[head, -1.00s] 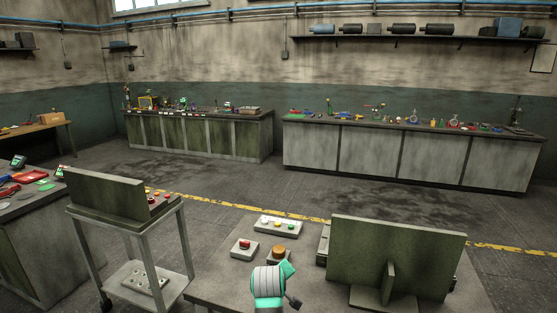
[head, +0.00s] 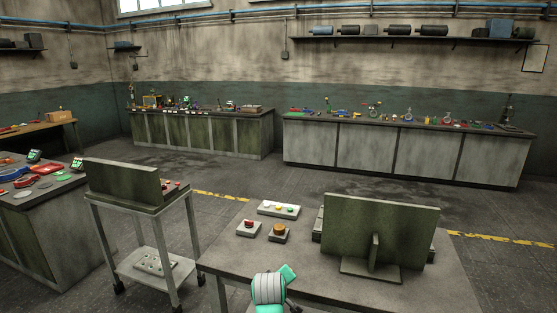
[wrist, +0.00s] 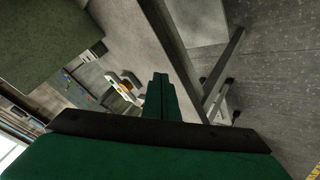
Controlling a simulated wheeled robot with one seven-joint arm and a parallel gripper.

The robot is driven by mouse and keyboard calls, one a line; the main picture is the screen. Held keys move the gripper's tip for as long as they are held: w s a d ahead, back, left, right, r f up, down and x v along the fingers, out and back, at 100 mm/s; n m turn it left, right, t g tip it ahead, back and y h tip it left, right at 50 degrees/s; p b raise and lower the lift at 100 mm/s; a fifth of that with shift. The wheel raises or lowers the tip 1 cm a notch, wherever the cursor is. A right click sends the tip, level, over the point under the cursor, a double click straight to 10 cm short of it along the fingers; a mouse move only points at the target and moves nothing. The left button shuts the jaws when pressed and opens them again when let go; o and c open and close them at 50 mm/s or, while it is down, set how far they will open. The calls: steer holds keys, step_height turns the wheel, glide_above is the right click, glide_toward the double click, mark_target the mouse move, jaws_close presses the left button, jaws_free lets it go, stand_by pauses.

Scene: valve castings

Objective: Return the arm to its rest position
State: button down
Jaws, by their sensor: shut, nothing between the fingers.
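My gripper shows in the wrist view (wrist: 160,82) as two dark green fingers pressed together, with nothing between them. In the head view part of my arm shows at the bottom middle, in front of the near table (head: 240,262); the fingertips cannot be made out there. On that table are a box with a red button (head: 248,228), a box with an orange button (head: 278,232) and a white box with several coloured buttons (head: 278,209). My arm is apart from these boxes.
A green upright panel (head: 375,228) stands on the right of the near table. A trolley (head: 150,258) with another green panel (head: 122,180) stands to the left. A cluttered bench (head: 45,215) is at far left. Long benches (head: 365,150) line the back. Open floor lies between.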

steer(key=s+f+m+t, duration=0.2)
steer(key=s+f, duration=1.6)
steer(key=s+f+m+t+y, duration=0.1)
steer(key=s+f+m, duration=0.15)
steer(key=s, duration=1.45)
steer(key=s+r+m+t, duration=0.1)
steer(key=s+r, duration=0.6)
steer(key=s, duration=0.4)
steer(key=s+r+m+t, duration=0.2)
steer(key=s+r, duration=0.5)
steer(key=s, duration=0.5)
steer(key=shift+s+d+r, duration=0.15)
steer(key=shift+s+r, duration=0.1)
